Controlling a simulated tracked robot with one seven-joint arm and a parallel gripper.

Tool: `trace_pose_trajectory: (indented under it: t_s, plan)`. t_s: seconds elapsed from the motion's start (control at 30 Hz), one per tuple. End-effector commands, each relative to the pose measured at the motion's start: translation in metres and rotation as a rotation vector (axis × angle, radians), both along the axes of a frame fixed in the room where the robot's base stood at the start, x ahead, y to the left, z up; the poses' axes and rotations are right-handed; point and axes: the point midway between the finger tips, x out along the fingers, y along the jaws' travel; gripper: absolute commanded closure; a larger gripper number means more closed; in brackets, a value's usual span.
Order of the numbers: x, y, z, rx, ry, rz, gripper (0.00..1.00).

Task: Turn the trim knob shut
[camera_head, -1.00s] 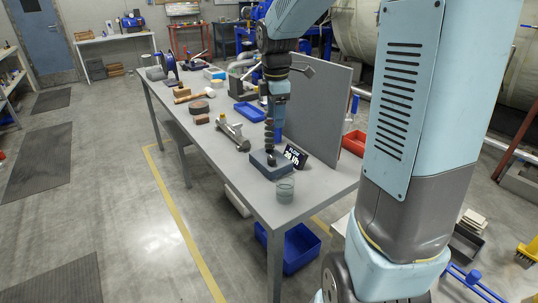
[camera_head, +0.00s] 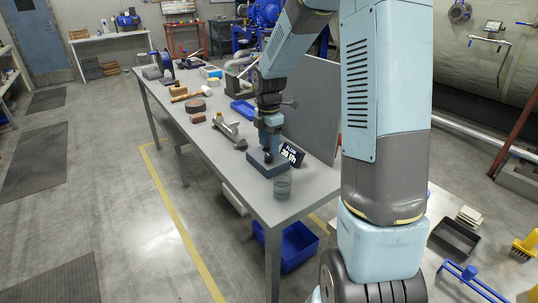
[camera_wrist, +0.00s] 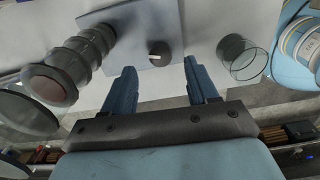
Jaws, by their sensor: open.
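The trim knob (camera_wrist: 159,52) is a small dark round knob with a white pointer line. It sits on a blue-grey block (camera_wrist: 112,17) that stands on the bench near its front end. In the wrist view my gripper (camera_wrist: 160,68) is open, with one blue finger to each side of the knob's picture position. I cannot tell whether the fingers reach down to the knob's height. In the head view my gripper (camera_head: 267,153) points down over the block (camera_head: 262,168), hiding part of it. A small black display (camera_head: 291,154) beside the block reads about 20 l/h.
A clear glass (camera_head: 282,186) stands close to the block, also in the wrist view (camera_wrist: 241,58). A grey panel (camera_head: 312,105) rises behind. A metal fitting (camera_head: 230,131) lies on the bench (camera_head: 225,165).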

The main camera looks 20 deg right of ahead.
Motion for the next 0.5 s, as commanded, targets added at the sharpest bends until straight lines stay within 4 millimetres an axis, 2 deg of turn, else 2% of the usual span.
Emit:
trace_pose_trajectory:
  t_s: [0.1, 0.23, 0.5]
  plan:
    - [0.000, 0.000, -0.020, 0.000, 0.003, 0.001, 0.42]
    - [0.000, 0.000, -0.036, 0.000, 0.002, 0.000, 0.42]
    - [0.000, 0.000, -0.051, -0.001, 0.000, 0.000, 0.42]
